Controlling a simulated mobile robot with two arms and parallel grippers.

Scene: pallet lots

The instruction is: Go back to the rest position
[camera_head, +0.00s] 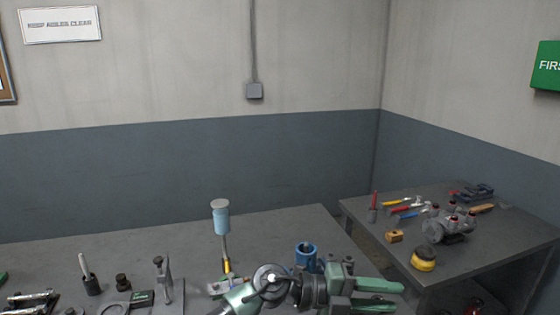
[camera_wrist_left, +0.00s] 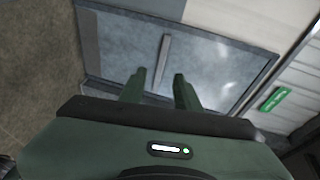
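My left gripper (camera_head: 385,296) is in the lower middle of the head view, with its green fingers pointing right. It is over the front part of the grey bench (camera_head: 285,228). In the left wrist view my left gripper (camera_wrist_left: 160,90) has its two fingers apart, with nothing between them. My right gripper is in neither view.
A blue cup (camera_head: 306,256) stands just behind my left arm. A second bench (camera_head: 505,250) at the right holds several tools, a grey machine part (camera_head: 450,226) and a yellow-and-black round item (camera_head: 423,259).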

